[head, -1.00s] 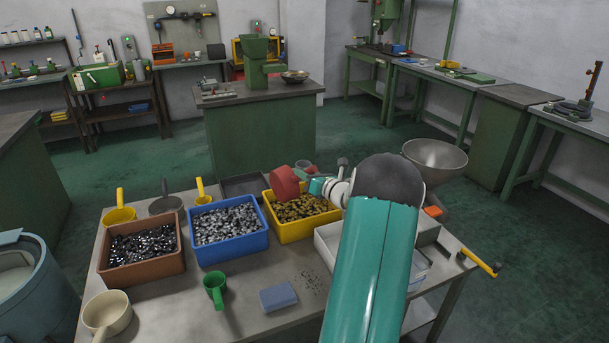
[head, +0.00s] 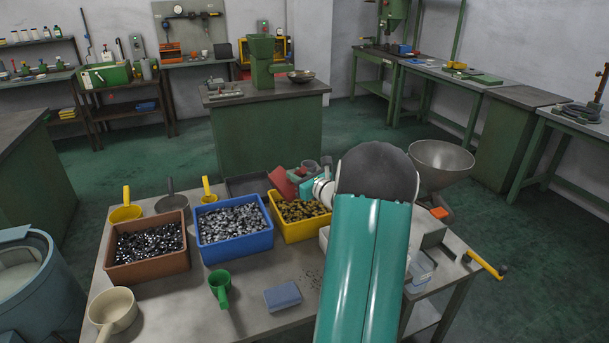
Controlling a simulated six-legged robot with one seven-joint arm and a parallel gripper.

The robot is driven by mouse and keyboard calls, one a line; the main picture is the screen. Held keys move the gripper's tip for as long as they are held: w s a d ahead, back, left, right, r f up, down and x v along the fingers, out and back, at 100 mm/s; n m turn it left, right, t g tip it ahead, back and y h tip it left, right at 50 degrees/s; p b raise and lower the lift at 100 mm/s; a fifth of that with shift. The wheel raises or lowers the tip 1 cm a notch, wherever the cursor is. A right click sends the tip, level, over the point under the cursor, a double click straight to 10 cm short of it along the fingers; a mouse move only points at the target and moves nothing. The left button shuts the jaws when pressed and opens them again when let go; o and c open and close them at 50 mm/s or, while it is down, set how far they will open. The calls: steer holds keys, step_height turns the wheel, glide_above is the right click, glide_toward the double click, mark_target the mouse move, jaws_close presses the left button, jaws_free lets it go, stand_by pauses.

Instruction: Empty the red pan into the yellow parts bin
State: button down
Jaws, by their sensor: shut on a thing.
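The red pan (head: 284,185) is tilted steeply above the left back part of the yellow parts bin (head: 302,228). Its mouth faces away from me, so I cannot see whether anything is in it. The yellow bin holds brass-coloured small parts. My gripper (head: 309,187) is beside the red pan on its right and is shut on it, with the fingers partly hidden by my teal arm. The arm also covers the right edge of the bin.
A blue bin (head: 236,255) of silvery parts and a brown bin (head: 148,277) of dark parts stand left of the yellow bin. A large metal funnel (head: 441,158) stands at right.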

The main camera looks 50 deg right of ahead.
steer(key=a+n, duration=0.1)
steer(key=w+a+n, duration=0.1)
steer(key=a+n, duration=0.1)
steer(key=a, duration=0.1)
steer(key=shift+w+f+n+g, duration=0.2)
steer(key=shift+f+n+g, duration=0.1)
steer(key=shift+f, duration=0.1)
steer(key=shift+w+a+f+n+g+h, duration=0.15)
steer(key=shift+w+a+f+n+h, duration=0.15)
steer(key=shift+a+f+n, duration=0.6)
steer(key=shift+w+a+f+n+g+h, duration=0.15)
steer(key=shift+a+n+h, duration=0.25)
steer(key=shift+n, duration=1.05)
steer(key=shift+w+a+f+n+g+h, duration=0.25)
steer(key=shift+a+f+n, duration=0.3)
steer(key=shift+n, duration=0.6)
steer(key=shift+w+a+r, duration=0.1)
